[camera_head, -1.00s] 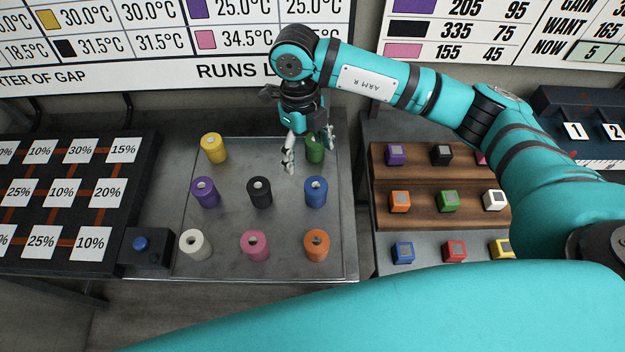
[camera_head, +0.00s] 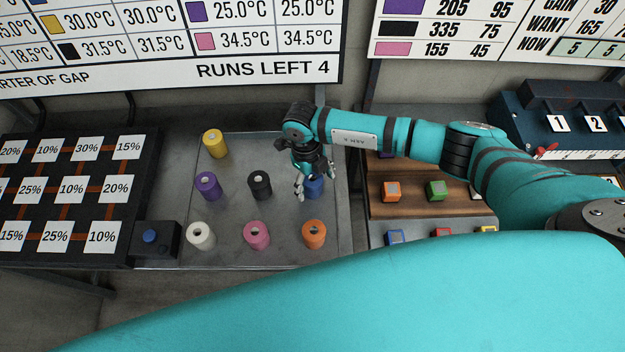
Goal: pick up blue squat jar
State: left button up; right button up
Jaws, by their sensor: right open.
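The blue squat jar (camera_head: 315,188) stands upright on the grey metal tray (camera_head: 275,259), at its right side in the middle row. My right gripper (camera_head: 314,187) is open and points down at the jar, with a finger showing at its left side. The gripper covers the jar's upper part, and I cannot tell whether the fingers touch it. My left gripper is not in view.
An orange jar (camera_head: 315,236) stands in front of the blue one and a black jar (camera_head: 260,186) to its left. Purple (camera_head: 208,186), yellow (camera_head: 214,145), white (camera_head: 201,237) and pink (camera_head: 256,237) jars share the tray. A wooden rack (camera_head: 412,207) with coloured cubes stands right.

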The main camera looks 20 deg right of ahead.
jog(key=shift+s+d+f, duration=0.1)
jog(key=shift+f, duration=1.3)
jog(key=c, duration=1.3)
